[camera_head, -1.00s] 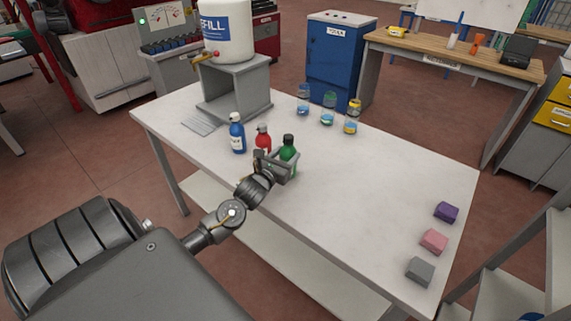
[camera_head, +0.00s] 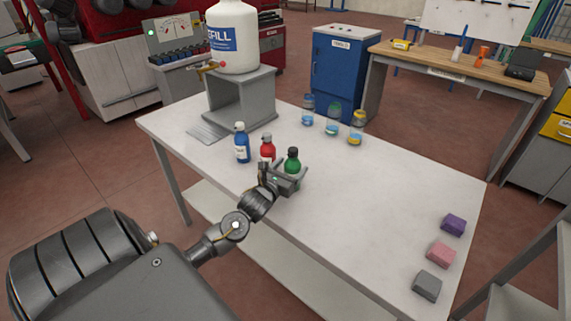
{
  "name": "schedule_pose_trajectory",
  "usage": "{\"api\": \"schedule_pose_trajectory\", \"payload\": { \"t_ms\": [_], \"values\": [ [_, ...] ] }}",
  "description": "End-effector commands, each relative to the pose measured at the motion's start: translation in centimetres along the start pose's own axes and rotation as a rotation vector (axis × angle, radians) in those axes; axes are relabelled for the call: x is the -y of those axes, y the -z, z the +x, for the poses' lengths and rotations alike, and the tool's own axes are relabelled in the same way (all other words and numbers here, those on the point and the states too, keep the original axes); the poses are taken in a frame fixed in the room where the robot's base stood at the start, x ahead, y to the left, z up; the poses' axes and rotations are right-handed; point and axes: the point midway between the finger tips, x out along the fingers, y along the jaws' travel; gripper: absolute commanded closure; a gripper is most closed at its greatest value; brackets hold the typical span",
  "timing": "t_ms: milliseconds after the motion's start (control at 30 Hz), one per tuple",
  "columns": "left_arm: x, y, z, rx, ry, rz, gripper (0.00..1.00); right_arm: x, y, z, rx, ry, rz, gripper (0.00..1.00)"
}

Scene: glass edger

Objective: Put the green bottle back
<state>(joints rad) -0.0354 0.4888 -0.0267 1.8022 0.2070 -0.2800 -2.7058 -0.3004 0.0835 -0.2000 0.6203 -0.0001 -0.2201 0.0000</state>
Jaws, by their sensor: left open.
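The green bottle (camera_head: 292,161) with a dark cap stands upright on the white table (camera_head: 370,190), at the right end of a short row of bottles. My left gripper (camera_head: 284,176) is open at the green bottle, with its fingers on the near side and around its lower part. The fingers hide some of the bottle's lower body, and I cannot tell if they touch it. The red bottle (camera_head: 267,149) stands just left of it, close behind the gripper. The blue bottle (camera_head: 241,143) stands further left. My right gripper is not in view.
A grey stand (camera_head: 242,101) with a white refill tank (camera_head: 233,38) is at the table's back left. Purple, pink (camera_head: 440,254) and grey blocks lie at the right. The table's middle is clear.

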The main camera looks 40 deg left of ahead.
Motion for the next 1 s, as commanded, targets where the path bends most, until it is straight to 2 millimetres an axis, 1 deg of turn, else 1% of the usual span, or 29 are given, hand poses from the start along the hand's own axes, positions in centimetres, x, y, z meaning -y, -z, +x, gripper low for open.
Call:
{"api": "schedule_pose_trajectory", "payload": {
  "t_ms": [33, 67, 167, 400, 500, 600, 700, 800, 1000],
  "values": [
    [0.0, -0.2, -0.2, 0.0, 0.0, 0.0, 0.27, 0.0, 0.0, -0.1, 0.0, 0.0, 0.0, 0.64],
    [0.0, 0.0, -0.6, -0.001, 0.001, 0.001, 0.27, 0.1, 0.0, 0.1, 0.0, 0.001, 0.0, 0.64],
    [0.1, 0.1, -2.2, -0.001, 0.003, 0.002, 0.27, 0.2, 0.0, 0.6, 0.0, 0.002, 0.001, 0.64],
    [0.0, 0.2, -7.4, -0.001, 0.002, 0.0, 0.27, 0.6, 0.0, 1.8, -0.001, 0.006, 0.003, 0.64],
    [0.0, 0.1, -9.2, -0.002, 0.001, -0.001, 0.27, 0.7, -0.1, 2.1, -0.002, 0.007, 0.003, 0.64],
    [0.0, 0.0, -10.6, -0.001, 0.001, -0.001, 0.27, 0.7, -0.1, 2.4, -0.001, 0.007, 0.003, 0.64],
    [0.0, -0.1, -11.5, 0.0, 0.0, 0.0, 0.27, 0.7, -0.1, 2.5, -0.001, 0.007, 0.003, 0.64],
    [0.0, -0.2, -11.9, 0.0, 0.0, 0.0, 0.27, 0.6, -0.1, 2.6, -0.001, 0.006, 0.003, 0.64],
    [0.0, -0.2, -12.0, 0.0, 0.0, 0.0, 0.27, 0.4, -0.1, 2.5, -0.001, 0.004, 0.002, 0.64]
  ]
}}
